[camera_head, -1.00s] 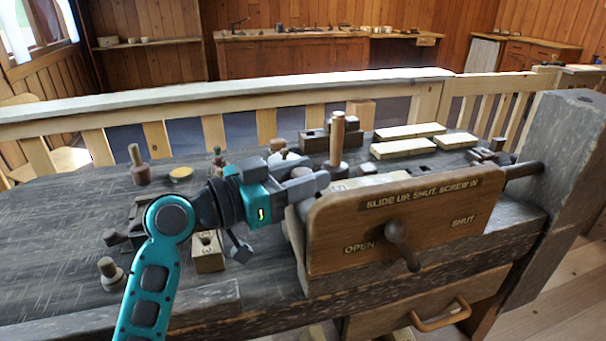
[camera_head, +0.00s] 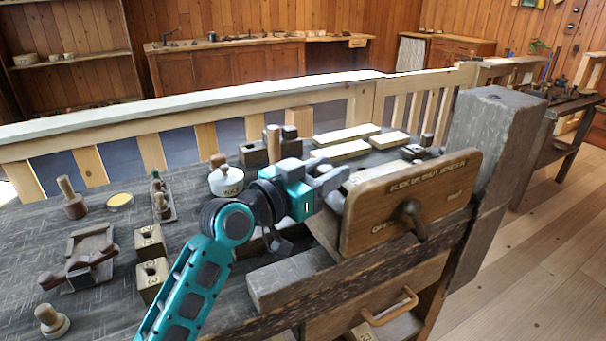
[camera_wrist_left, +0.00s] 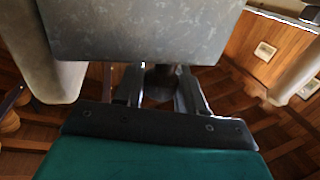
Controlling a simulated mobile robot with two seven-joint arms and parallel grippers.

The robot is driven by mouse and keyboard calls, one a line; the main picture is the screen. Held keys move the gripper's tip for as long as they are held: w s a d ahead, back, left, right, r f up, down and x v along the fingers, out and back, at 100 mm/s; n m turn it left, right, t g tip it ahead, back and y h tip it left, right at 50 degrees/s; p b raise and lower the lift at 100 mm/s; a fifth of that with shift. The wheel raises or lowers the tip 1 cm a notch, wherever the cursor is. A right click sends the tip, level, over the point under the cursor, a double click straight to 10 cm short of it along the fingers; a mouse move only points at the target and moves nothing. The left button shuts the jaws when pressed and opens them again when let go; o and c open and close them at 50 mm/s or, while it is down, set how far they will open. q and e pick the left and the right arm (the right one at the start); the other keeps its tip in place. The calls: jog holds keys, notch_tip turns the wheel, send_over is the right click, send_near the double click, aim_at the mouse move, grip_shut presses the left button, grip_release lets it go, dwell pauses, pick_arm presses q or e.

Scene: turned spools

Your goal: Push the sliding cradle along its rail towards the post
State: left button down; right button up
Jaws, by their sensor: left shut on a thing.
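The sliding cradle (camera_head: 440,192) has a brown wooden front board with lettering and a dark knob (camera_head: 413,215). It sits on the bench's front edge. The thick grey post (camera_head: 500,125) stands at its right. The board's right end overlaps the post in the head view, so I cannot tell whether they touch. My left gripper (camera_head: 335,180) is at the cradle's left end, shut on it. In the left wrist view the fingers (camera_wrist_left: 160,88) reach under a large grey block, with a dark part between them. The rail is hidden. My right gripper is out of view.
The bench holds several turned spools, such as one at the left (camera_head: 72,200), numbered blocks (camera_head: 152,278), a white lidded pot (camera_head: 226,182) and pale boards (camera_head: 345,135). A drawer with a wooden handle (camera_head: 390,308) is below. Open floor (camera_head: 545,240) lies to the right.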

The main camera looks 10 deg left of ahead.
pick_arm(q)
jog(key=shift+w+d, duration=0.25)
jog(key=shift+d, duration=0.15)
jog(key=c, duration=0.8)
grip_release()
jog(key=shift+o, duration=0.2)
jog(key=shift+a, duration=0.1)
jog(key=v, duration=1.2)
jog(key=shift+s+a, duration=0.2)
jog(key=shift+s, duration=0.1)
